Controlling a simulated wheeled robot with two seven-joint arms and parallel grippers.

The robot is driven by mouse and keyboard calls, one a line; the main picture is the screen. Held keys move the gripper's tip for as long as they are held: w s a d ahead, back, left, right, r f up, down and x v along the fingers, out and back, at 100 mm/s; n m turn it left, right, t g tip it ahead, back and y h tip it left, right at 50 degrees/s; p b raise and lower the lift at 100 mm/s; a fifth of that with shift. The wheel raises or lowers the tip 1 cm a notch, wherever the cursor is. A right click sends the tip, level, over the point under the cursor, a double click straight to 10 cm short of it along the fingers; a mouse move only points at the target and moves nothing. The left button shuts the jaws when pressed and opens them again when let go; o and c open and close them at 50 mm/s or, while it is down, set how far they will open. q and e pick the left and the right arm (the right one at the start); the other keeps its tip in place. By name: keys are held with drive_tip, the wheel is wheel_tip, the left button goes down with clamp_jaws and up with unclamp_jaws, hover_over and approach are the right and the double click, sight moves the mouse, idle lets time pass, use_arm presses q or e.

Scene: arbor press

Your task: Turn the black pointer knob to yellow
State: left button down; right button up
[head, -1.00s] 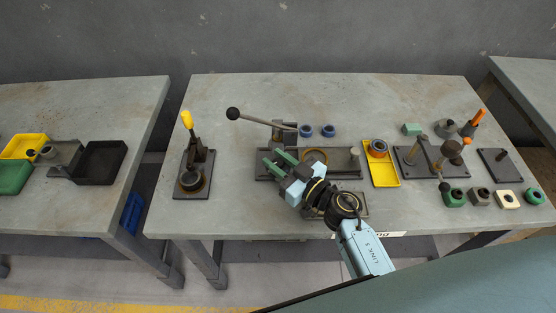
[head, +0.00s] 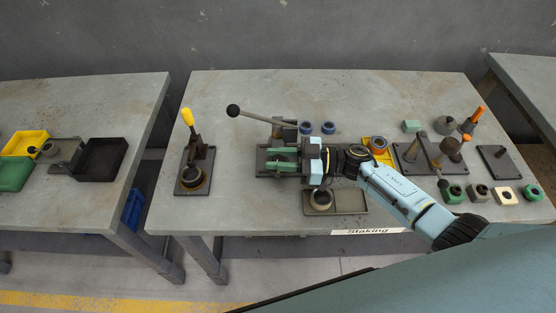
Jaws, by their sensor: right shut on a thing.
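My right gripper (head: 276,158) reaches in from the right, with its two green fingers over the left part of the dark base plate (head: 265,172) of the arbor press in the middle of the table. The fingers are shut on a small dark thing between them, which I take for the black pointer knob. The fingers and wrist hide most of it, so I cannot make out where its pointer aims or any yellow mark. The press's long lever with a black ball end (head: 233,110) stands just behind the gripper. My left gripper is out of view.
A small press with a yellow handle (head: 187,117) stands to the left. Two blue rings (head: 328,128) lie behind the gripper. A yellow tray (head: 386,159) and a post fixture (head: 410,168) stand to the right. A shallow tray (head: 350,201) lies in front, below my wrist.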

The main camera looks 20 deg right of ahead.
drive_tip(key=n+g+b, duration=0.1)
drive_tip(key=g, duration=0.1)
drive_tip(key=n+g+b, duration=0.1)
drive_tip(key=g, duration=0.1)
drive_tip(key=shift+w+f+n+y+b, duration=0.1)
drive_tip(key=shift+f+n+y+b, duration=0.1)
drive_tip(key=shift+n+y+b, duration=0.15)
drive_tip(key=shift+r+n+g+b, duration=0.15)
drive_tip(key=shift+n+g+b, duration=0.3)
drive_tip(key=shift+g+b, duration=0.3)
drive_tip(key=o, duration=1)
drive_tip(key=shift+c, duration=0.2)
drive_tip(key=shift+d, duration=0.1)
drive_tip(key=d+b, duration=0.2)
drive_tip(key=d, duration=1.1)
drive_tip(key=shift+s+b, duration=0.2)
drive_tip(key=shift+b, duration=0.1)
